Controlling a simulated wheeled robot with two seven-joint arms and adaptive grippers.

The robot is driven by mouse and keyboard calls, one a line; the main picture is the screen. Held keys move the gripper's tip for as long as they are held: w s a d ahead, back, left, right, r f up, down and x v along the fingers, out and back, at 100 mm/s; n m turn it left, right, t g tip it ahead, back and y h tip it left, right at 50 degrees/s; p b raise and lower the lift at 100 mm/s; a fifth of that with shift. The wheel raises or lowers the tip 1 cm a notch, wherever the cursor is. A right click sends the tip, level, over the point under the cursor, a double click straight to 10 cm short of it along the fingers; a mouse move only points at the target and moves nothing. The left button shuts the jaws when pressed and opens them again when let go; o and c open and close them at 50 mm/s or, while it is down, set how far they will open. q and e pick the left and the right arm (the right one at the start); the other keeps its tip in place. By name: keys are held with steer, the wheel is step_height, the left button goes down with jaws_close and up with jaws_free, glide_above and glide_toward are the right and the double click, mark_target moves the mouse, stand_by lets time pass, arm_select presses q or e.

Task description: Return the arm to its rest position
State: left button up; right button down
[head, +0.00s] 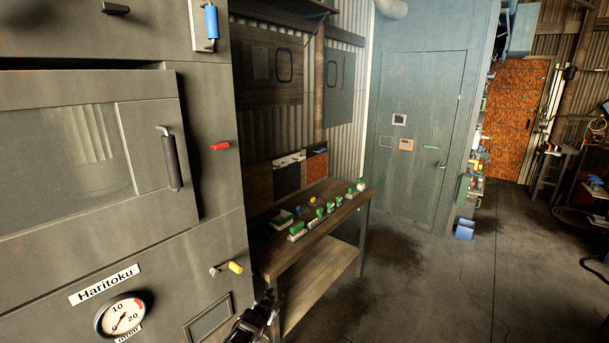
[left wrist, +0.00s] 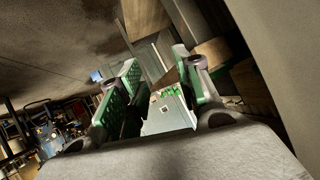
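My left gripper (head: 264,308) shows as a dark shape at the bottom of the head view, in front of the grey machine and close to the near leg of the wooden table. In the left wrist view its two green-padded fingers (left wrist: 158,84) stand apart with nothing held between them. My right gripper is in neither view.
The grey machine (head: 205,265) fills the left, with a black door handle (head: 170,160), red knob (head: 220,146), yellow-handled valve (head: 235,268) and pressure gauge (head: 122,318). The wooden table (head: 300,262) carries several small green-and-white items. The floor (head: 430,285) right of it is mostly clear.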

arm_select(q)
steer(key=s+a+f+n+g+y+b, duration=0.1)
steer(key=s+a+f+g, duration=0.3)
steer(key=s+f, duration=1.2)
steer(key=s+a+f+n+g+y, duration=0.15)
steer(key=s+a+f, duration=0.45)
steer(key=s+f, duration=1)
steer(key=s+a+f+g, duration=0.1)
steer(key=s+f, duration=0.3)
steer(key=s, duration=0.9)
steer(key=s+a+f+g, duration=0.2)
steer(key=s+f, duration=0.2)
steer(key=s, duration=1)
steer(key=s+a+f+g+b, duration=0.1)
steer(key=s+f, duration=0.3)
steer(key=s, duration=1)
steer(key=shift+a+f+g, duration=0.25)
steer(key=shift+f+g, duration=0.15)
steer(key=shift+g, duration=0.45)
